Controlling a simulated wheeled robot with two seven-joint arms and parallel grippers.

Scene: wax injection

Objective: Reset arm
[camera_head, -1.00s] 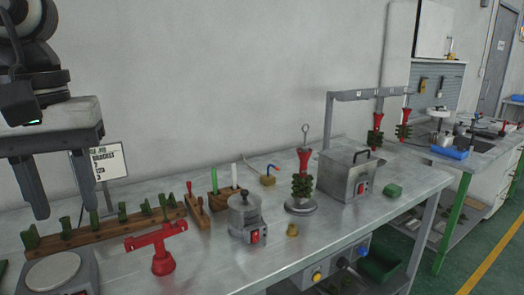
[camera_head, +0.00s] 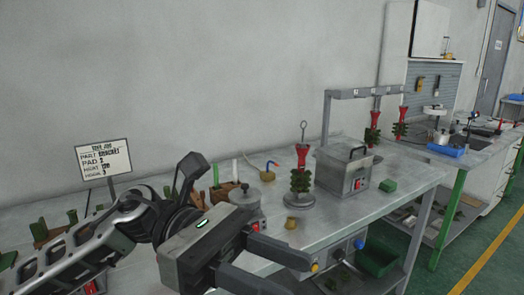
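My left gripper (camera_head: 291,275) reaches in from the lower left across the front of the workbench (camera_head: 345,222). Its two fingers point right and stand apart, with nothing visible between them. The arm and gripper cover much of the bench's left part, including where the red T-shaped stand stood. My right gripper is not in view.
Behind the gripper are a partly hidden metal pot (camera_head: 246,198) and a small brass piece (camera_head: 291,223). A red and green tree (camera_head: 301,180) stands upright on a round base. A metal box (camera_head: 342,172) and green block (camera_head: 389,186) stand farther right.

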